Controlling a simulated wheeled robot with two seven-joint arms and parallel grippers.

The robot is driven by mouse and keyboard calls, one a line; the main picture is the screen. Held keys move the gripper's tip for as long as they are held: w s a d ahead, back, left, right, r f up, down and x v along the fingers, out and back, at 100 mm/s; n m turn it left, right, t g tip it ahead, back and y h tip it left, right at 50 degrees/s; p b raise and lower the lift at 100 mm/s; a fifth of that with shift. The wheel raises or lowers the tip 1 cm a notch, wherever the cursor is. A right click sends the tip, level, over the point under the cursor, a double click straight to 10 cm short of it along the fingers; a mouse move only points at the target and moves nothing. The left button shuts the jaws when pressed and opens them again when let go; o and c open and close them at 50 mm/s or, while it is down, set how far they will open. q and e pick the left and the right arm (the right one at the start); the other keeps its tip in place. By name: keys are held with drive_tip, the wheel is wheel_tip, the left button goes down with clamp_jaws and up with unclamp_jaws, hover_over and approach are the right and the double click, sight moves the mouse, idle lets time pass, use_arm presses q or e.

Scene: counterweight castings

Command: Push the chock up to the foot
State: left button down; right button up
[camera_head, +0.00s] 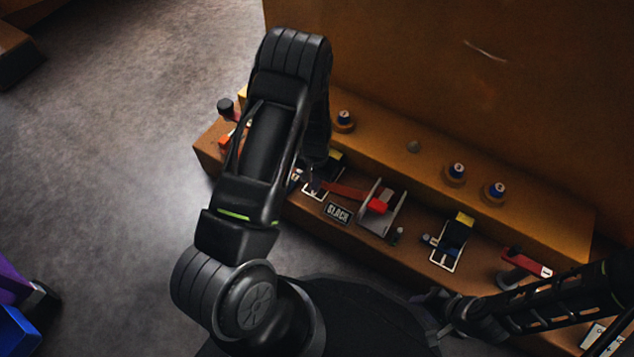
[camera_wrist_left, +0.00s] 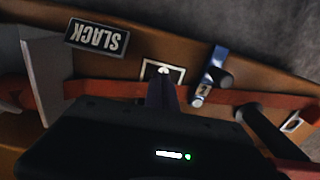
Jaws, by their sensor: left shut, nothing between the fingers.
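I cannot tell for sure which piece is the chock or the foot. A similar yellow-topped piece (camera_head: 334,157) is partly behind my left arm. A red block (camera_head: 377,205) sits at a grey bracket (camera_head: 383,222); the bracket's plate (camera_wrist_left: 46,75) also shows in the left wrist view. My left gripper (camera_head: 308,177) is mostly hidden by its arm in the head view; its fingers (camera_wrist_left: 162,92) are shut and empty, over a white outline (camera_wrist_left: 178,74). My right gripper (camera_head: 432,298) is dark, its fingers unclear.
A SLACK label (camera_head: 337,212) lies beside the bracket. A red lever (camera_head: 526,262) is at the right. A blue piece (camera_wrist_left: 213,72) and a red strip (camera_wrist_left: 100,89) lie near my left fingers.

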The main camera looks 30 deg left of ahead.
use_arm(q)
wheel_tip(320, 180, up, 8)
drive_tip(key=p, duration=0.3)
drive_tip(key=shift+r, duration=0.25)
drive_tip(key=shift+w, duration=0.2)
